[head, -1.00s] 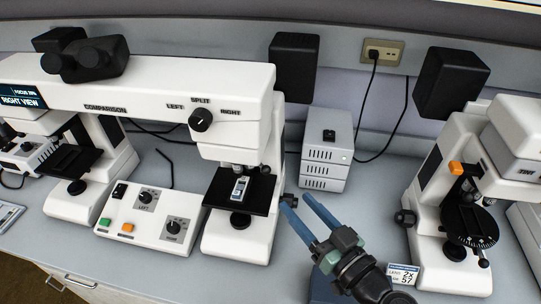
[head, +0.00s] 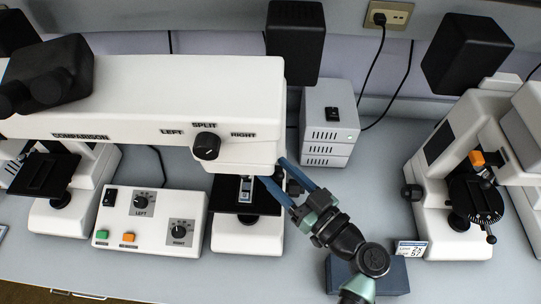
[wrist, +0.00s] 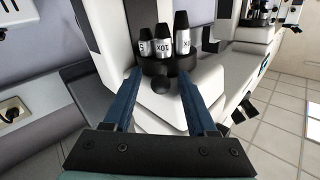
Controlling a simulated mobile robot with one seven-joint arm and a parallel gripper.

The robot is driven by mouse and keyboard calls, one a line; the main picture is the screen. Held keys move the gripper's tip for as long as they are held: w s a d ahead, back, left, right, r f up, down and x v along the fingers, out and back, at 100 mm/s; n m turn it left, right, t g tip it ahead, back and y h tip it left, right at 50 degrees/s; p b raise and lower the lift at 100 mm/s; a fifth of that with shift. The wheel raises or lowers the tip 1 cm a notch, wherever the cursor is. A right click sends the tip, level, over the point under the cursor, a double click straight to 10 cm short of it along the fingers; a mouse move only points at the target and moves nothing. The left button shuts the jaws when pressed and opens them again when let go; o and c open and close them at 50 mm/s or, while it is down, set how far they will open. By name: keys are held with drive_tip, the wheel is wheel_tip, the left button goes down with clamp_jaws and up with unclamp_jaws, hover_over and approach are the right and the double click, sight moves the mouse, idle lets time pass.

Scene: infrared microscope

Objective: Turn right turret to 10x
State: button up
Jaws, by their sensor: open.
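The comparison microscope (head: 130,97) has a right stage (head: 225,197) with a slide (head: 246,187) on it. The right turret is mostly hidden under the microscope's right head in the head view. In the wrist view, which looks upside down, the dark round turret (wrist: 168,66) carries several silver and black objectives. Their inverted labels include one that seems to read 10X (wrist: 163,47). My gripper (head: 274,170) is open beside the right head, and its blue fingers (wrist: 159,73) reach either side of the turret's near edge. A dark round knob (wrist: 161,86) lies between the fingers. Contact cannot be told.
A control box (head: 150,222) with LEFT and RIGHT dials stands left of the right stage. A grey vented box (head: 330,125) stands behind my gripper. Another microscope (head: 450,170) stands at the right, with a lens card (head: 411,249) before it. Bench between is partly clear.

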drive_tip(key=shift+s, duration=0.1)
clamp_jaws()
idle(0.3)
idle(1.1)
